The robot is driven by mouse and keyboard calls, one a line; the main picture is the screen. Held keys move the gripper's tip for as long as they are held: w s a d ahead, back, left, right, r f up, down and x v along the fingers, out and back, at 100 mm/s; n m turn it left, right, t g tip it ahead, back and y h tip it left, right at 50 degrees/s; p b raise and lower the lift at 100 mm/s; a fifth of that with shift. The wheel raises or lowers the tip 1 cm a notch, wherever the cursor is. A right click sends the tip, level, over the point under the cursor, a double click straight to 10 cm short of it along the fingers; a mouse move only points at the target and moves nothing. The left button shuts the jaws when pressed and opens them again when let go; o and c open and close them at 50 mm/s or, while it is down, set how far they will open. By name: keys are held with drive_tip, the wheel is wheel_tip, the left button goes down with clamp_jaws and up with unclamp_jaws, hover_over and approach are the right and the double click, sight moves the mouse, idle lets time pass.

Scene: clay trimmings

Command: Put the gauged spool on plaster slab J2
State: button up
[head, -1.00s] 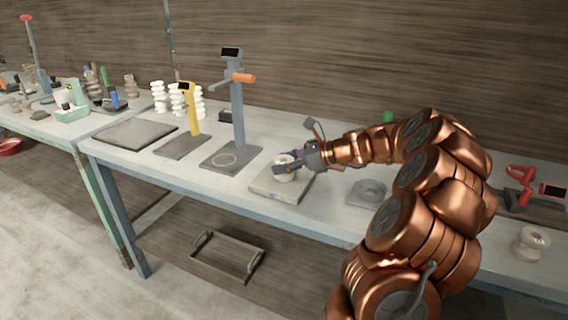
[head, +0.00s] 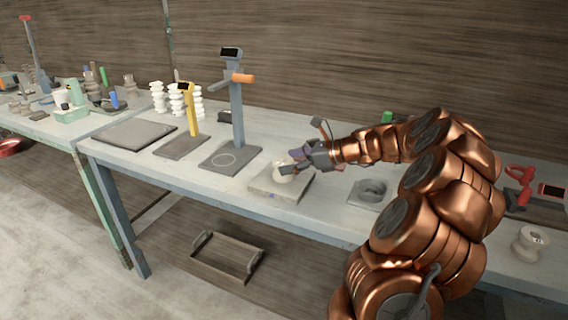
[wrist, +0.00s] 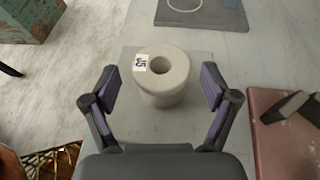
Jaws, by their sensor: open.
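A pale spool (head: 283,173) with a round hole stands upright on a pale grey slab (head: 298,190) near the bench's front edge. In the wrist view the spool (wrist: 168,75) carries a small white label with dark marks that I cannot read surely. The slab (wrist: 130,58) shows behind it there. A bluish mark on the slab's front is too small to read. My gripper (head: 288,168) is open at the spool. In the wrist view its fingers (wrist: 160,92) stand on both sides of the spool, with gaps between them and it.
A grey plate with a round piece (head: 372,189) lies to the right. Another pale spool (head: 530,242) stands at far right. A tall gauge stand (head: 237,110) and a yellow stand (head: 194,112) are left of the slab. A dark flat board (head: 135,131) lies further left.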

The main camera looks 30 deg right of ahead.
drive_tip(key=v, duration=1)
drive_tip(key=a+n, duration=0.1)
drive_tip(key=a, duration=0.1)
drive_tip(key=a+n+g, duration=0.1)
drive_tip(key=a, duration=0.2)
drive_tip(key=a+n+g, duration=0.1)
drive_tip(key=a, duration=0.1)
drive_tip(key=shift+w+a+y, duration=0.4)
drive_tip(key=s+a+f+n+g, duration=0.1)
drive_tip(key=s+a+n+g, duration=0.2)
drive_tip(key=a, duration=0.4)
drive_tip(key=s+a+f+n+g+h, duration=0.1)
drive_tip(key=s+a+f+n+g, duration=0.2)
drive_tip(key=a, duration=0.5)
drive_tip(key=s+a+n+g, duration=0.1)
drive_tip(key=s+a+n, duration=0.2)
drive_tip(key=a+n, duration=0.3)
drive_tip(key=s+a+f+n+g+h, duration=0.2)
drive_tip(key=s+a+n, duration=0.15)
drive_tip(key=s, duration=0.25)
drive_tip(key=s+a+f+n+g+h, duration=0.1)
drive_tip(key=s+a+f+n+h, duration=0.1)
drive_tip(key=s+f+n, duration=0.3)
drive_tip(key=s+d+f+n+g+h, duration=0.1)
drive_tip(key=s+d+n+h, duration=0.2)
drive_tip(key=s, duration=0.8)
drive_tip(key=shift+s+f+n+h, duration=0.2)
drive_tip(key=shift+n+h, duration=0.5)
drive_tip(key=shift+n, duration=0.15)
